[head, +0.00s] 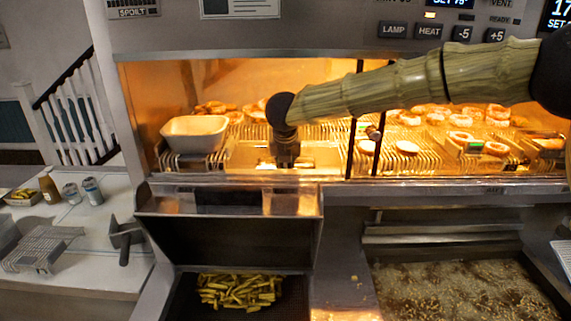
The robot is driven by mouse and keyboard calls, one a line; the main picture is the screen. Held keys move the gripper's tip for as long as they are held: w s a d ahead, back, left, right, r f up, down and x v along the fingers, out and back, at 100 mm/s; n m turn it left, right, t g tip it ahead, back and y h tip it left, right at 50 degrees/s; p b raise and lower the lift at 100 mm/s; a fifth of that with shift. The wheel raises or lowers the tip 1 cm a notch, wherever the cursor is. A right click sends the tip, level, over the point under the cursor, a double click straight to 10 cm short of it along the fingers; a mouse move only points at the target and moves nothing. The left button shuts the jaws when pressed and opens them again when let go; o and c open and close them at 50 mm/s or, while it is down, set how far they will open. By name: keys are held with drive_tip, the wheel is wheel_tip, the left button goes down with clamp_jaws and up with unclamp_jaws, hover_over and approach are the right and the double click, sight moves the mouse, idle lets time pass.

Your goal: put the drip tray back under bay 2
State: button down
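My arm reaches in from the right to the lit warming cabinet. My gripper (286,163) points down inside the cabinet's front left part, just above the front ledge. Its fingertips are small and dark here, so I cannot tell whether it is open or shut, or holding anything. A pale flat metal surface (318,157) lies beside the fingertips; I cannot tell whether it is the drip tray. No bay number is readable, so I cannot tell which bay is bay 2.
A cream tub (195,133) stands on the cabinet's left wire rack. Round breaded pieces lie on the right racks. Below are a basin of fries (240,290) and a bubbling fryer (460,290). A wire basket (42,247) rests on the left counter.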

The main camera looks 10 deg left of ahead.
drive_tip(key=c, duration=1.6)
unclamp_jaws()
drive_tip(key=shift+o, duration=0.2)
drive_tip(key=shift+r, duration=0.1)
drive_tip(key=shift+b+v, duration=1.2)
drive_tip(key=shift+v, duration=2.5)
